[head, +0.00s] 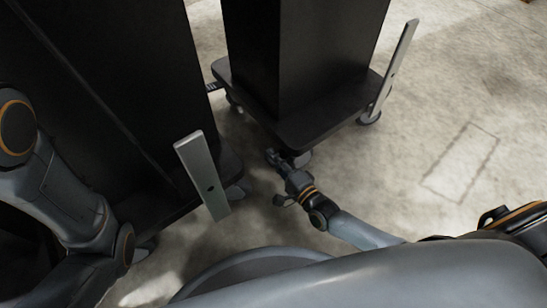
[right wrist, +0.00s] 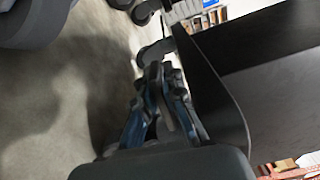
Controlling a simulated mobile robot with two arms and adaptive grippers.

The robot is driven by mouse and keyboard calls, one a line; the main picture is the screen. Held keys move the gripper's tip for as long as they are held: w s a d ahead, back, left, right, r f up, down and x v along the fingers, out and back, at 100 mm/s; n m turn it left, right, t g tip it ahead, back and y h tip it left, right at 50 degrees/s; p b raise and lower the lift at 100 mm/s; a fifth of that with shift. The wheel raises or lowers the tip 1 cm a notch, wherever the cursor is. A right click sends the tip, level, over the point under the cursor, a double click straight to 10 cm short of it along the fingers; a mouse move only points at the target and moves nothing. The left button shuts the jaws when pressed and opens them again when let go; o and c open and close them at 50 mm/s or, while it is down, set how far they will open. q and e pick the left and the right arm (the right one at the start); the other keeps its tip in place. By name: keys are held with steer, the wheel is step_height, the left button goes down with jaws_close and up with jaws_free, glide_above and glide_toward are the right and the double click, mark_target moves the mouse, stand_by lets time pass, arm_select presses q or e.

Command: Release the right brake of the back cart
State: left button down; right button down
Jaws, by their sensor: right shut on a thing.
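The back cart (head: 312,132) is a black base with a tall black cabinet on it. Its near corner faces me, and a grey caster (head: 304,159) shows under that corner. My right gripper (head: 272,157) is low at this corner, left of the caster. In the right wrist view, my right gripper (right wrist: 163,105) is shut beside the base's dark edge (right wrist: 215,95). What it grips looks like the right brake, a small part mostly hidden between the fingers. Whether the brake is up or down cannot be told. My left arm shows at the left, its gripper out of view.
Another black cart (head: 100,100) stands close on the left, with a flat grey upright bar (head: 202,173) at its corner. A similar bar (head: 396,75) stands at the back cart's right. Concrete floor (head: 450,120) is clear on the right.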

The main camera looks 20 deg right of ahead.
steer(key=shift+r+m, duration=0.3)
steer(key=shift+m, duration=0.4)
steer(key=c, duration=1.4)
jaws_free()
steer(key=shift+c, duration=0.2)
steer(key=v, duration=1.2)
steer(key=shift+d, duration=0.1)
